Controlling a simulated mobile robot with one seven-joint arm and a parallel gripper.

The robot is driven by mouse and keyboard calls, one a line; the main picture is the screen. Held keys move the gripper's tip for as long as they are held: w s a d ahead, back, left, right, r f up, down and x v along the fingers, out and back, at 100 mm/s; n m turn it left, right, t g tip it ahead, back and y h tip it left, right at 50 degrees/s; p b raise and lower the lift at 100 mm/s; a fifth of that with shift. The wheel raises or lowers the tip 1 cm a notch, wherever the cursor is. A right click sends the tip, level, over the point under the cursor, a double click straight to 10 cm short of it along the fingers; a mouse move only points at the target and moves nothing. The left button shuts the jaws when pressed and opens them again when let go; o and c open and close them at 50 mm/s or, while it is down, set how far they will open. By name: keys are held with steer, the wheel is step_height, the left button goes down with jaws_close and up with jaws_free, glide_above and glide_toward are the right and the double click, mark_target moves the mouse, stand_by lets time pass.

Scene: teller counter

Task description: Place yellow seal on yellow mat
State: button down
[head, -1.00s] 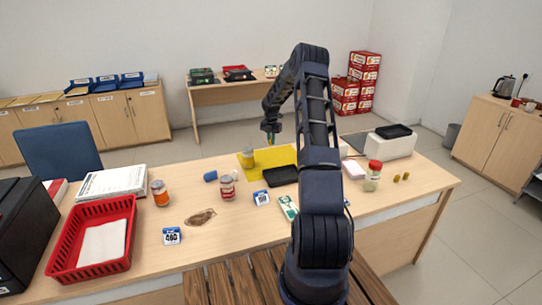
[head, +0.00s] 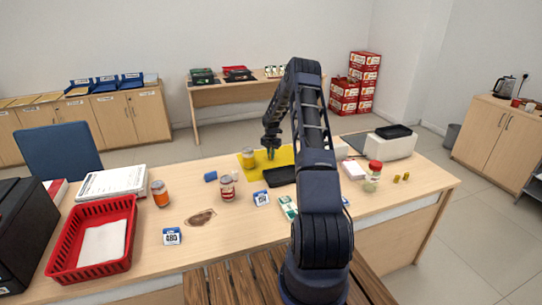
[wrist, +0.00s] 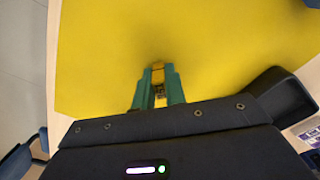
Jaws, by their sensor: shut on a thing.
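The yellow mat (head: 285,154) lies on the counter and fills most of the wrist view (wrist: 230,50). My gripper (head: 271,154) is low over the middle of the mat. In the wrist view my gripper (wrist: 159,82) has its green fingers shut on the small yellow seal (wrist: 158,73). The seal blends with the mat colour, and I cannot tell whether its lower end touches the mat. In the head view the seal is too small to make out.
A blue roll (head: 210,176) and another can (head: 227,187) stand left. Small yellow items (head: 401,177) lie right.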

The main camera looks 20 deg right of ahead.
steer(key=shift+f, duration=0.15)
steer(key=c, duration=1.5)
jaws_free()
steer(key=shift+o, duration=0.2)
step_height(320, 180, up, 12)
steer(key=s+a+r+m+t, duration=0.1)
steer(key=s+a+r+m, duration=0.3)
steer(key=s+r, duration=0.5)
steer(key=s+a+r+m+h, duration=0.1)
steer(key=s+a+r+m, duration=0.25)
steer(key=s+r, duration=0.55)
steer(key=s+a+r+m+t, duration=0.1)
steer(key=s+a+r+m, duration=0.4)
steer(key=r, duration=0.6)
steer(key=s+a+r+m+t, duration=0.1)
steer(key=s+r+m, duration=0.25)
steer(key=s, duration=0.55)
steer(key=s+a+r+m, duration=0.15)
steer(key=s+m, duration=0.25)
steer(key=s, duration=0.6)
steer(key=s+a+f+m+t+y, duration=0.1)
steer(key=s+m, duration=0.6)
steer(key=s, duration=0.9)
steer(key=shift+a+f+t, duration=0.15)
steer(key=shift+f+t, duration=0.15)
steer(key=shift+f, duration=0.3)
